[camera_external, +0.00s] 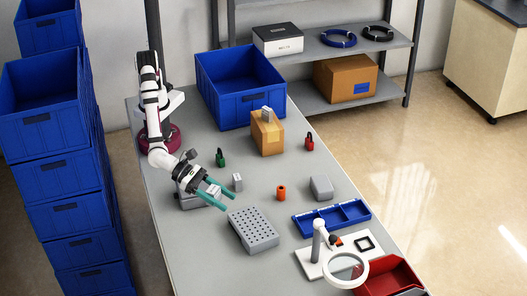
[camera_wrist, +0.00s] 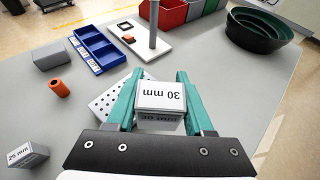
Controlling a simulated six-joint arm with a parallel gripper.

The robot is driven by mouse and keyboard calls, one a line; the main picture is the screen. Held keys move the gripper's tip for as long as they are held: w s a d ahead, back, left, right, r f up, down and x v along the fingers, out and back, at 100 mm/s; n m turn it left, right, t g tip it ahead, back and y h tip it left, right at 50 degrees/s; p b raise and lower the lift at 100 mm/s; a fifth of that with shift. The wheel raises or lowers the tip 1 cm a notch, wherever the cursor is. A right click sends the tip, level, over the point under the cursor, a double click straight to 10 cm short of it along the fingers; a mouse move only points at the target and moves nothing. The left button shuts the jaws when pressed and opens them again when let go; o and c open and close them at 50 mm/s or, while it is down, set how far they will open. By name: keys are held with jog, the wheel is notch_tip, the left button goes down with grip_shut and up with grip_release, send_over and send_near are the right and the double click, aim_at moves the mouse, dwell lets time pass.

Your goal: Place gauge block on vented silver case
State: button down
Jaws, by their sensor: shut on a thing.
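My gripper (camera_external: 218,197) has teal fingers shut on a silver gauge block marked 30 mm (camera_wrist: 161,97). The block sits between the fingers (camera_wrist: 158,82) in the wrist view and appears held above the table. The vented silver case (camera_external: 253,230), a flat grey box with rows of holes on top, lies on the table just beyond and to the right of the fingertips. In the wrist view the perforated case (camera_wrist: 103,104) is partly hidden behind the left finger and the block. A second gauge block (camera_external: 237,182), marked 25 mm in the wrist view (camera_wrist: 25,155), stands on the table.
An orange cylinder (camera_external: 281,193), a plain grey box (camera_external: 321,187) and a blue divided tray (camera_external: 332,218) lie right of the case. A magnifier stand (camera_external: 318,245) and red bin (camera_external: 392,277) are at the front. A cardboard box (camera_external: 267,137) and blue bin (camera_external: 240,90) stand behind.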

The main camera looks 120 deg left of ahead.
send_over(261, 228)
notch_tip(261, 228, down, 7)
jog(key=shift+f, duration=1.95)
jog(key=shift+c, duration=1.4)
grip_release()
jog(key=shift+f, duration=0.1)
